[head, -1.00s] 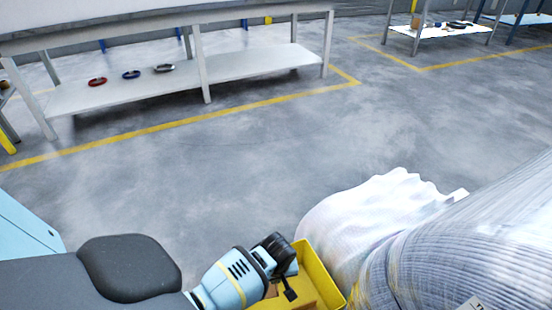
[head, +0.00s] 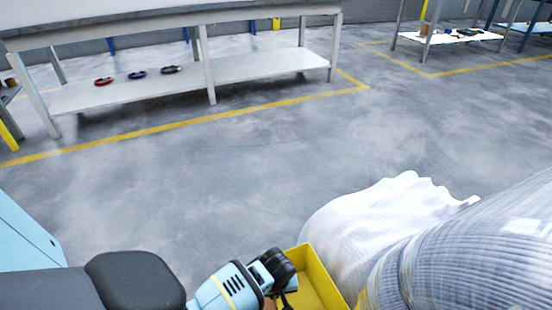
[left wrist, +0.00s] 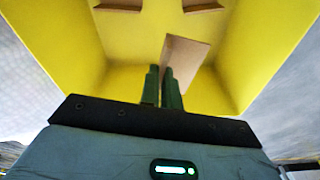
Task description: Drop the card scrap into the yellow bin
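The yellow bin (head: 318,283) stands at the bottom of the head view, beside the wrapped coil. In the left wrist view its yellow inside (left wrist: 75,35) fills most of the picture. My left gripper (head: 284,298) is over the bin's left part in the head view. In the left wrist view its green fingers (left wrist: 161,85) are close together on the edge of the brown card scrap (left wrist: 185,55), which sticks out past them, tilted, against the bin's inside. I cannot tell whether the scrap touches the bin. My right gripper is out of view.
The large coil (head: 460,255) in pale wrap fills the lower right, with a loose white end (head: 375,215) close to the bin. A grey bench (head: 130,95) stands at the back left. The floor between is clear. Two brown patches (left wrist: 198,6) show at the wrist view's top.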

